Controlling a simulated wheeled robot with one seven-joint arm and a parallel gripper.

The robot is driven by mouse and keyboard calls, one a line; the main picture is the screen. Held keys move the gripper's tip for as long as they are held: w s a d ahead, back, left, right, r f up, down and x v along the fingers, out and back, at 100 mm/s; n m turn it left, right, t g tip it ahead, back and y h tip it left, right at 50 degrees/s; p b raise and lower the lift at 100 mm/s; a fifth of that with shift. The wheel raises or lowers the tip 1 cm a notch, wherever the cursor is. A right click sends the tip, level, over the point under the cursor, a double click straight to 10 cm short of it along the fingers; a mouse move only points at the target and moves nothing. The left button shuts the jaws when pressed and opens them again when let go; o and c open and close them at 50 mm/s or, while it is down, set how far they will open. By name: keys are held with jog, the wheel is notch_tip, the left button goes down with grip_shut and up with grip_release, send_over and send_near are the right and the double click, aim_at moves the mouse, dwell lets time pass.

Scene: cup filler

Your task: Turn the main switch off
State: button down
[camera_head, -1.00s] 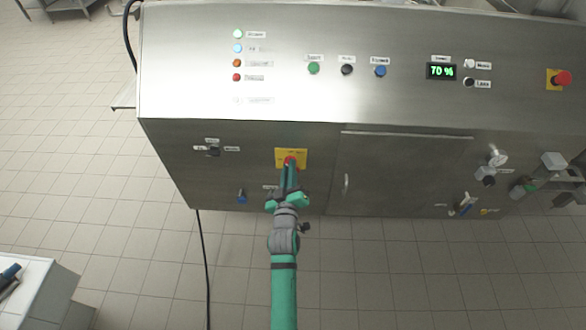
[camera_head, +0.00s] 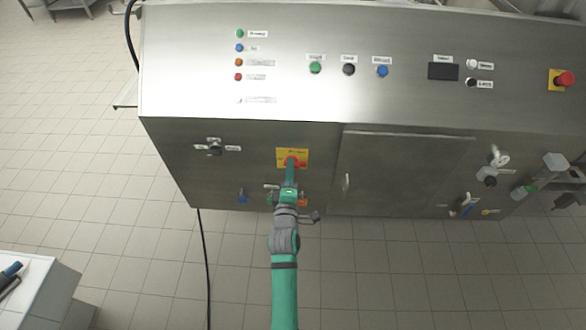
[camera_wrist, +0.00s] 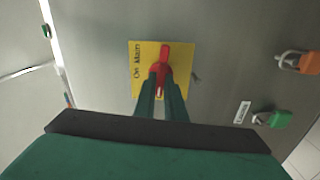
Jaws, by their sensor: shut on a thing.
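The main switch is a red handle (camera_wrist: 164,56) on a yellow plate (camera_head: 303,153) on the front of the steel machine. The plate also shows in the wrist view (camera_wrist: 141,82), with "Main" and "On" readable on its left side. My gripper (camera_wrist: 162,86) is shut on the red handle, one green finger on each side. In the head view my gripper (camera_head: 291,169) comes from below and hides part of the handle. The digital display (camera_head: 442,71) is dark.
An orange padlock (camera_wrist: 300,62) and a green padlock (camera_wrist: 272,119) hang beside the switch. A cabinet door (camera_head: 400,175) lies to its right. A red emergency button (camera_head: 564,79) sits at the upper right.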

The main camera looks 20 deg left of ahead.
jog(key=shift+d+n, duration=0.15)
jog(key=shift+n, duration=0.35)
jog(key=c, duration=1.8)
grip_release()
jog(key=v, duration=1)
jog(key=shift+s, duration=0.4)
